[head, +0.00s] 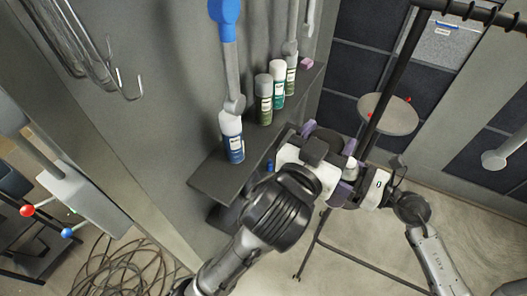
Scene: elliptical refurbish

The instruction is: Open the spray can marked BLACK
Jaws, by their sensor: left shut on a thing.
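Several spray cans stand on the dark wall shelf (215,172): a blue-labelled can (233,140), an olive-green can with a grey cap (264,100), a green can with a pale cap (278,84) and another dark-green can (291,80). Their lettering is too small to read, so I cannot tell which says BLACK. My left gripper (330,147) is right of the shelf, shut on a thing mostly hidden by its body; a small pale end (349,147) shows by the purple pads. My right gripper (347,190) is close beside it; its jaw opening is unclear.
A pink block (306,64) lies at the shelf's far end. A black stand with a round grey disc (388,114) rises behind my grippers. Wire hooks (90,60) hang at upper left, and coiled cable (112,270) lies at lower left.

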